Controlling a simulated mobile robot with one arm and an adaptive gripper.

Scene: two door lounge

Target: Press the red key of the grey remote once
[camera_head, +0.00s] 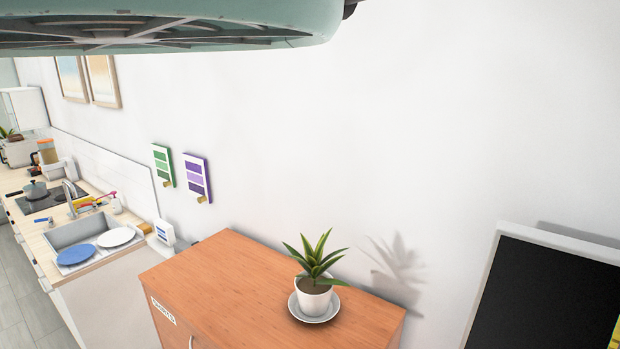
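I see no grey remote and no red key in the head view. My gripper is not in view either.
A wooden cabinet (225,285) bears a potted plant (314,280) on a saucer. Green (163,165) and purple (197,178) panels hang on the wall. A kitchen counter with a sink (85,232) is at left, a dark screen (545,295) at lower right. A teal fixture (180,30) spans the top.

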